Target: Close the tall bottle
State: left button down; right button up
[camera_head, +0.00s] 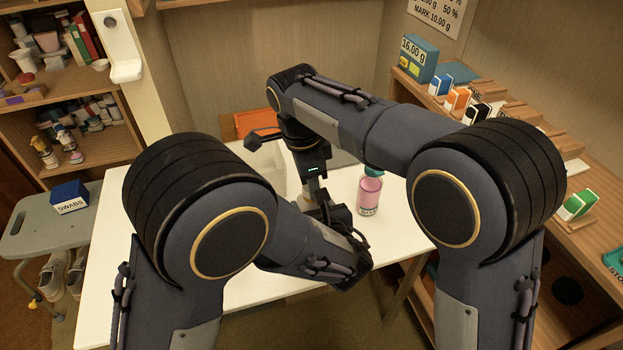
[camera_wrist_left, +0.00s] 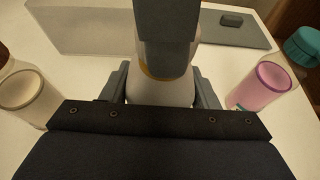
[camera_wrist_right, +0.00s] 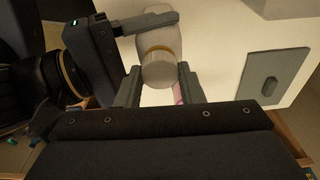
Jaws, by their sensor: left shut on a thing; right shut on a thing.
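A pale, clear-walled bottle (camera_wrist_left: 160,92) with a thin yellowish ring stands upright between the fingers of my left gripper (camera_wrist_left: 162,90), which is shut on its body. My right gripper (camera_wrist_right: 158,85) comes down from above and is shut on the round pale top (camera_wrist_right: 162,70) of this bottle, seemingly its cap. In the left wrist view the right gripper hides the top, so I cannot tell how the cap sits on the neck. In the head view my arms hide most of the bottle.
A pink bottle (camera_head: 369,196) with a teal cap (camera_head: 374,171) stands close on the right. Another clear bottle (camera_wrist_left: 24,97) stands on the left. A pale tray (camera_wrist_left: 85,28) and a grey plate (camera_wrist_left: 235,28) lie behind on the white table (camera_head: 125,250). A wooden shelf (camera_head: 560,190) borders the right.

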jog(key=m, duration=0.6)
jog(key=shift+w+f+g, duration=0.1)
jog(key=shift+g, duration=0.3)
jog(key=m, duration=0.7)
jog(key=shift+m+g+y, duration=0.3)
jog(key=shift+g, duration=0.1)
jog(key=o, duration=1)
jog(key=shift+f, duration=0.1)
jog(key=shift+o, duration=0.2)
notch_tip(320, 180, up, 12)
jog(key=w, duration=0.1)
jog(key=shift+a, duration=0.4)
jog(key=shift+w, duration=0.1)
